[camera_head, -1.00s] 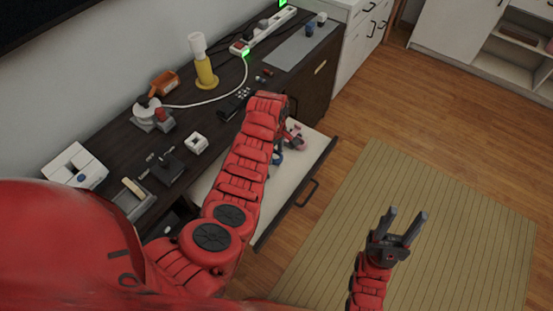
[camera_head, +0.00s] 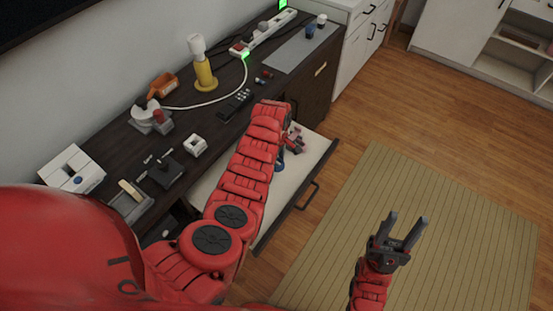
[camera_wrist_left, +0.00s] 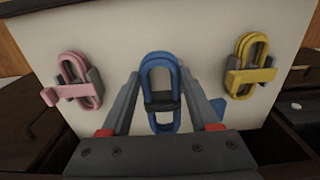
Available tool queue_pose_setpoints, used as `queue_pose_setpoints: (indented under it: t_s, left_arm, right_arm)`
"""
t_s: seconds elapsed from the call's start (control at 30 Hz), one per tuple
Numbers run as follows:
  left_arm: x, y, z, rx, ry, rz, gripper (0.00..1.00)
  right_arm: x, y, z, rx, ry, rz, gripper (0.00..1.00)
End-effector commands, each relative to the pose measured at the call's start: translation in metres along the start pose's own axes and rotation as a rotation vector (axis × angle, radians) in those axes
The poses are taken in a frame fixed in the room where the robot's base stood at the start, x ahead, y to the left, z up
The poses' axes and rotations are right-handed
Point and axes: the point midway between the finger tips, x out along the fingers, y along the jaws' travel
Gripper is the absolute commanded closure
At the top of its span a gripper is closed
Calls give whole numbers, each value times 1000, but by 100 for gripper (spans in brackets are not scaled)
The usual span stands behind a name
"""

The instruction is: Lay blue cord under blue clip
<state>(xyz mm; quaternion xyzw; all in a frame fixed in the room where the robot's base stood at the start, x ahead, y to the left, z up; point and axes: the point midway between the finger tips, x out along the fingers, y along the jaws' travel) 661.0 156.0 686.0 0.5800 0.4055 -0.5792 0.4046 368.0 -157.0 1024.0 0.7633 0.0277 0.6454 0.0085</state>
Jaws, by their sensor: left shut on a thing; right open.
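The blue cord (camera_wrist_left: 160,68), a long upright loop, is in the middle of the left wrist view. My left gripper (camera_wrist_left: 160,82) is shut on the blue cord, a finger along each side. A dark band (camera_wrist_left: 162,101) crosses the loop's middle, and a small blue tab (camera_wrist_left: 192,118) shows at its lower right; I cannot tell which part is the blue clip, or whether the cord lies under it. In the head view my left forearm hides most of this gripper. My right gripper (camera_head: 408,219) is open and empty above the rug.
The open drawer (camera_head: 297,180) holds these things. A pink cord (camera_wrist_left: 80,82) crossed by a pink bar is at left and a yellow cord (camera_wrist_left: 250,62) crossed by a yellow bar at right. The dark desk top (camera_head: 215,130) is cluttered. The rug (camera_head: 440,210) is clear.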

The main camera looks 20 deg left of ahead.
Motion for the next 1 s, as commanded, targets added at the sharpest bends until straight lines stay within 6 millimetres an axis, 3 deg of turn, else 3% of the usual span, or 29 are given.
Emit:
queue_pose_setpoints:
  t_s: [0.7,1.0]
  left_arm:
    - [65,-1,0,-1,-1,-2,95]
    - [70,-1,0,0,0,-1,95]
  right_arm:
    - [-46,-2,8,0,0,0,50]
    - [-49,-2,8,0,0,0,50]
